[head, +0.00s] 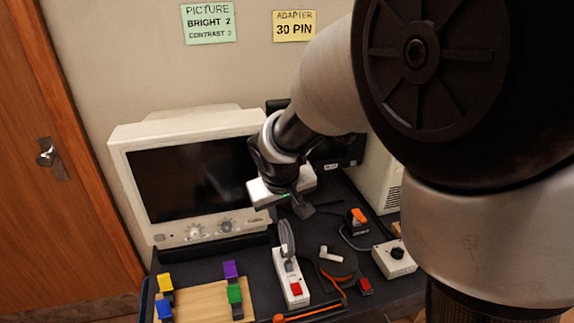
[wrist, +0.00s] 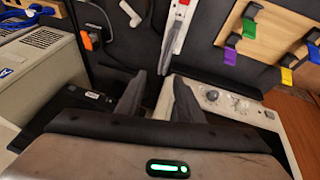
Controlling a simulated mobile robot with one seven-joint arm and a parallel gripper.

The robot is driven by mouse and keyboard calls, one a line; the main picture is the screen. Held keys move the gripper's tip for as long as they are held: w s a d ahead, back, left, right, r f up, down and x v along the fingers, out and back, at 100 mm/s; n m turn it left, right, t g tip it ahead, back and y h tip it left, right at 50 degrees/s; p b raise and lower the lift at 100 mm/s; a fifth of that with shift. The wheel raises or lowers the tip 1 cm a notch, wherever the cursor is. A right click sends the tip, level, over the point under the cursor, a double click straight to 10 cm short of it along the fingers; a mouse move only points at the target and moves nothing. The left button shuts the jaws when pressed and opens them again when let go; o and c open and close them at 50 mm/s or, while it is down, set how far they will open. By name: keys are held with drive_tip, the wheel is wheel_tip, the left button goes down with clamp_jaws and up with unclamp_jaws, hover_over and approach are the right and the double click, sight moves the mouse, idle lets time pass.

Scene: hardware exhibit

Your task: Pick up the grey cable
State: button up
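A grey looped piece (head: 287,238), which looks like the grey cable, stands upright at the far end of a white power strip (head: 291,280) with a red switch. In the wrist view the grey piece (wrist: 167,52) shows edge-on, ahead of my fingers and slightly right of their middle. A thin grey cord (head: 350,242) also runs to a small white box, so I cannot be sure which is meant. My gripper (head: 301,206) is above the dark bench, behind and above the looped piece. In the wrist view its fingers (wrist: 158,98) are apart, with nothing between them.
A beige monitor (head: 240,221) stands at the back left. A wooden board (head: 200,301) with coloured clips lies front left. The white box (head: 394,259), an orange-topped plug (head: 358,215) and a red-brown coil (head: 338,266) crowd the right. An orange-handled tool (head: 310,312) lies in front.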

sight(285, 224)
drive_tip(key=x, duration=0.5)
drive_tip(key=s+x, duration=0.1)
drive_tip(key=x, duration=0.1)
drive_tip(key=shift+f, duration=0.25)
drive_tip(key=shift+w+f, duration=0.3)
drive_tip(key=shift+f, duration=0.15)
clamp_jaws()
